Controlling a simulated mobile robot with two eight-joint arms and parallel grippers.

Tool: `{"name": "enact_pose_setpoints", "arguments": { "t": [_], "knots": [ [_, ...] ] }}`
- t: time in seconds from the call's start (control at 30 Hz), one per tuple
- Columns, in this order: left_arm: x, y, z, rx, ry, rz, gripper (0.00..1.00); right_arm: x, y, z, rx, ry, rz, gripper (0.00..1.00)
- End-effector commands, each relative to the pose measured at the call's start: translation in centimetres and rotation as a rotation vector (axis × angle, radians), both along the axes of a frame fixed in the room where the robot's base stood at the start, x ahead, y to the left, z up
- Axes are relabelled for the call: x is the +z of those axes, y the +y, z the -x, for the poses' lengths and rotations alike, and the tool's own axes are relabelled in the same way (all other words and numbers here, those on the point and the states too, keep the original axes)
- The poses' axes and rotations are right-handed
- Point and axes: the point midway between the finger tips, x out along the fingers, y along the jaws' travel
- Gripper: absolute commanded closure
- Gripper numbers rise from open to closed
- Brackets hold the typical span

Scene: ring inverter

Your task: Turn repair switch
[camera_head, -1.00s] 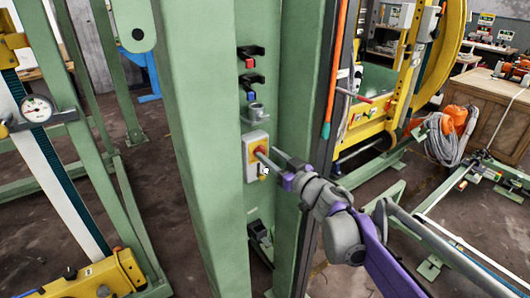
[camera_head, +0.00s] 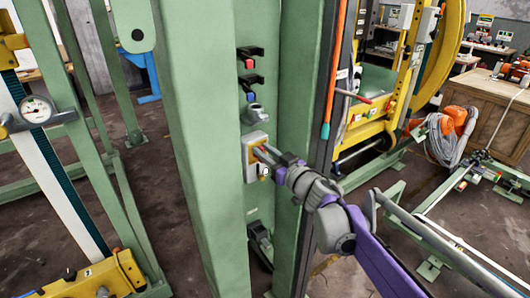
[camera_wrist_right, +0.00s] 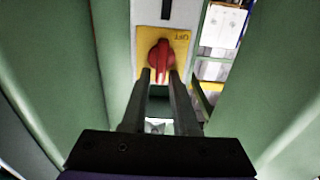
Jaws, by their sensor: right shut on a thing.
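The repair switch is a red rotary knob (camera_wrist_right: 160,58) on a yellow plate (camera_wrist_right: 178,42) of a pale switch box (camera_head: 248,162). The box is mounted on the green column. In the head view the knob is mostly hidden by my right gripper (camera_head: 258,154). In the right wrist view that gripper (camera_wrist_right: 160,78) has its two fingers on both sides of the knob's lower part, shut on it. The knob's grip stands roughly upright in that view. My left gripper is not in view.
The green column (camera_head: 195,120) has walls on both sides of the switch. Above the box are black brackets with a red (camera_head: 249,64) and a blue button (camera_head: 250,97) and a grey fitting (camera_head: 254,112). An orange bar (camera_head: 334,70) stands to the right.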

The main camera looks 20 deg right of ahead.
Motion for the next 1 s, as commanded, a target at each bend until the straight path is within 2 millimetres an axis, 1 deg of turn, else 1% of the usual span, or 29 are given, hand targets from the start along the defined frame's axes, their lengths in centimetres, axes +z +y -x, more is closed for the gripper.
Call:
{"name": "enact_pose_setpoints", "arguments": {
  "t": [0.27,0.47,1.0],
  "knots": [
    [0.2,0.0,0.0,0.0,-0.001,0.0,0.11,-0.2,0.1,0.1,0.0,-0.01,0.038,1.0],
    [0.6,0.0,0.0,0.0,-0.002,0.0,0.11,-0.1,0.3,0.2,0.001,-0.046,0.135,1.0],
    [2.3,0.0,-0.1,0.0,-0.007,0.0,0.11,-0.6,1.1,0.5,0.0,-0.213,0.599,1.0]
  ]
}}
